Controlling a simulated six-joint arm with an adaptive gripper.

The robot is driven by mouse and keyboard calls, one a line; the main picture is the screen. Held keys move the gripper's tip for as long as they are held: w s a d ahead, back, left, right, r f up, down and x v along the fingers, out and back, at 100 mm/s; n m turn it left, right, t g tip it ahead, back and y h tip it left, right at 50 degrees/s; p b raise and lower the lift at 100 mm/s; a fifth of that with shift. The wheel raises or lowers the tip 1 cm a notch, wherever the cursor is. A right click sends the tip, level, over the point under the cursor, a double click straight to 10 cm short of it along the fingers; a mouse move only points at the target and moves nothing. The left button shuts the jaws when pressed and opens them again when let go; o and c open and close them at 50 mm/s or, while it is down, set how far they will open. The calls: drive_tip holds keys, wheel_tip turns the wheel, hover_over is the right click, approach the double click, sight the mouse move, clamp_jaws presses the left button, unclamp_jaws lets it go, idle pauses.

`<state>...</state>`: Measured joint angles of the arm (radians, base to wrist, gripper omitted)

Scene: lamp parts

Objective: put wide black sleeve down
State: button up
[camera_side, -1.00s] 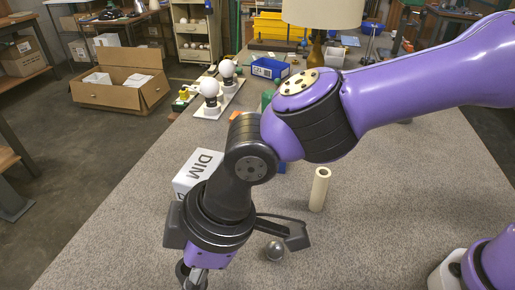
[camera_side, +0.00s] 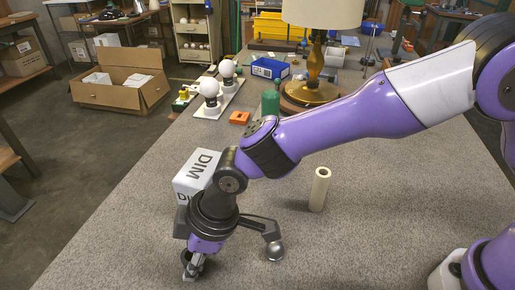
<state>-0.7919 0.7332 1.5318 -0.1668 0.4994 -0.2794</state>
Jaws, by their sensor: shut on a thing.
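My gripper (camera_side: 192,270) is low over the grey table at the lower left, pointing down, in front of the white DIM box. It is shut on the wide black sleeve (camera_side: 187,258), of which only a small dark part shows between and behind the fingers. The rest of the sleeve is hidden by the fingers and my wrist. I cannot tell whether the sleeve touches the table.
The white DIM box (camera_side: 192,176) stands just behind my wrist. An orange block (camera_side: 239,118), green cylinder (camera_side: 270,103) and lamp (camera_side: 318,60) are farther back. The front middle table is clear.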

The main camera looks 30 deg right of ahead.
drive_tip(key=o, duration=1.1)
drive_tip(key=shift+c, duration=0.2)
drive_tip(key=shift+d+r, duration=0.1)
drive_tip(key=shift+r, duration=0.25)
drive_tip(key=d+r+m+t, duration=0.1)
drive_tip(key=d+r+m, duration=0.2)
drive_tip(key=d+r, duration=1)
drive_tip(key=s+d+r+m+t+h, duration=0.1)
drive_tip(key=s+d+m, duration=0.3)
drive_tip(key=d, duration=0.6)
drive_tip(key=s+d+r+m+t+h, duration=0.1)
drive_tip(key=s+d+m+h, duration=0.2)
drive_tip(key=d+m, duration=0.3)
drive_tip(key=s+d, duration=0.1)
drive_tip(key=d, duration=0.4)
drive_tip(key=shift+s+d+m+t, duration=0.25)
drive_tip(key=shift+s+m+t, duration=0.05)
drive_tip(key=shift+s+t, duration=0.1)
